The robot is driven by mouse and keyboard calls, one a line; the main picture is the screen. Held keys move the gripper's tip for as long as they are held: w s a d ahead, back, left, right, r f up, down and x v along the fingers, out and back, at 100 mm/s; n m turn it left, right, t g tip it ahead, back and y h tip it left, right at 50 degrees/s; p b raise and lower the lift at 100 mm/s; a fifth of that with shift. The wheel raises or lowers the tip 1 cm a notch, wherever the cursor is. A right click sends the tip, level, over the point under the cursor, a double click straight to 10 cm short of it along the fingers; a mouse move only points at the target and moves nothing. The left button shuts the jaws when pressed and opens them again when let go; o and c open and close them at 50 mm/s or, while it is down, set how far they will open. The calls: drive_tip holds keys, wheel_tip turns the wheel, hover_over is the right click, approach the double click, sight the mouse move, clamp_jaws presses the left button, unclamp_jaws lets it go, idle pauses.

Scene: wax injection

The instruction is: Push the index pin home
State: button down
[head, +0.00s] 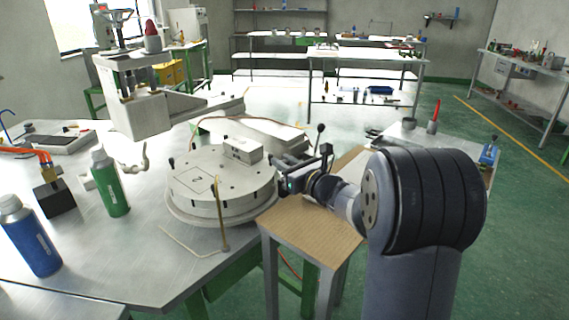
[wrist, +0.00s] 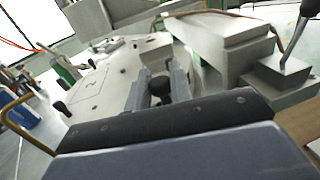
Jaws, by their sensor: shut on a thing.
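My gripper (head: 284,164) is at the right edge of a round pale turntable (head: 205,187), on the metal bench. In the wrist view the two grey fingers of my gripper (wrist: 158,78) are closed around a dark round knob (wrist: 160,88), which looks like the head of the index pin. The pin's shank and its hole are hidden, so I cannot tell how deep it sits. The turntable top (wrist: 103,83) bears a marked square and several small dark pegs. In the head view the held knob is hidden by my gripper.
A pale block (head: 243,149) stands on the turntable close to my gripper. A lever with a black ball (head: 320,129) rises behind my gripper. Green (head: 110,184) and blue (head: 30,238) bottles stand at the left. A thin brass post (head: 222,225) stands at the turntable's front.

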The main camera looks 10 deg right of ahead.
drive_tip(key=shift+f+b, duration=0.75)
drive_tip(key=shift+f, duration=0.1)
drive_tip(key=c, duration=1.3)
unclamp_jaws()
drive_tip(key=shift+c, duration=0.2)
drive_tip(key=v, duration=1.1)
drive_tip(key=shift+w+a, duration=0.1)
drive_tip(key=shift+w, duration=0.05)
